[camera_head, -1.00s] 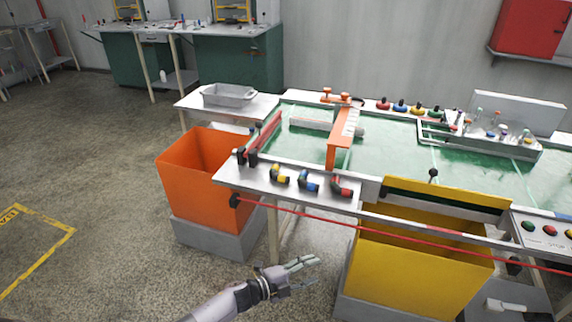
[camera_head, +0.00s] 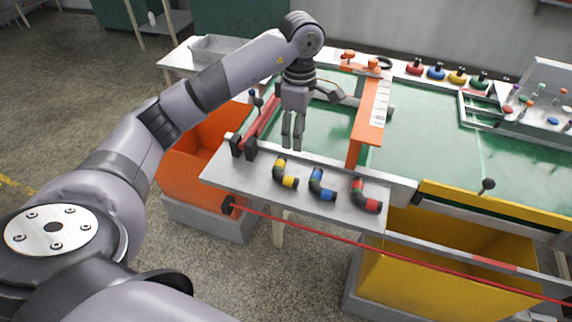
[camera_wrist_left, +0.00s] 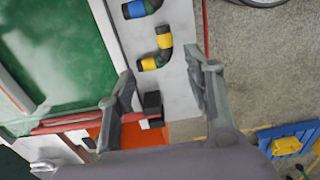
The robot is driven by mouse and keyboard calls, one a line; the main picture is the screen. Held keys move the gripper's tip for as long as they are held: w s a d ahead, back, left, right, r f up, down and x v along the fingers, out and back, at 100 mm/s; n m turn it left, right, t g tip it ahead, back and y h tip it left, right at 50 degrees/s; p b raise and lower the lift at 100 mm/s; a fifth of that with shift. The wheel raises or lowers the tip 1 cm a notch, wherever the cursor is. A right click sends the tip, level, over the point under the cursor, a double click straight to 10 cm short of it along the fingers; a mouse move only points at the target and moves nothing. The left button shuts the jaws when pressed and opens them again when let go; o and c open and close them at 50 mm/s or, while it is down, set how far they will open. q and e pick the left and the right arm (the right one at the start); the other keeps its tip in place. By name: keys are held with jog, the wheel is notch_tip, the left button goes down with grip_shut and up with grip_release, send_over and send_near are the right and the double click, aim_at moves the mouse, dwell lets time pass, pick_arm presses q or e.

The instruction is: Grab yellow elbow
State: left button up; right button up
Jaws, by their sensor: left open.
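The yellow elbow (camera_head: 285,173), a black bent pipe piece with yellow bands, lies on the grey front ledge (camera_head: 232,178) of the green table. It is the leftmost of three elbows in the head view. My left gripper (camera_head: 292,145) points down above the ledge, just behind the yellow elbow. In the left wrist view the gripper (camera_wrist_left: 163,98) is open and empty, and the yellow elbow (camera_wrist_left: 157,48) lies beyond the fingertips, roughly in line with the gap between them. My right gripper is not in view.
A blue-banded elbow (camera_head: 321,186) and a red-banded elbow (camera_head: 367,196) lie to the right on the ledge. A black-and-red fixture (camera_head: 243,147) stands left of the gripper. An orange arch (camera_head: 370,115) stands behind the elbows. Orange (camera_head: 185,170) and yellow (camera_head: 440,270) bins stand below.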

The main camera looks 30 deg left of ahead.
pick_arm(q)
send_over(295, 179)
notch_tip(295, 179, down, 6)
notch_tip(295, 179, down, 5)
jog(key=shift+w+a+r+p, duration=0.1)
jog(key=shift+p, duration=0.55)
jog(key=shift+f, duration=0.5)
jog(key=f, duration=0.2)
jog(key=f+p, duration=0.1)
jog(key=shift+s+f, duration=0.2)
jog(key=shift+f, duration=0.55)
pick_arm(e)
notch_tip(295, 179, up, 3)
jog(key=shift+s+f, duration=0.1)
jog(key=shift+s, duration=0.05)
pick_arm(q)
jog(key=c, duration=0.7)
grip_shut()
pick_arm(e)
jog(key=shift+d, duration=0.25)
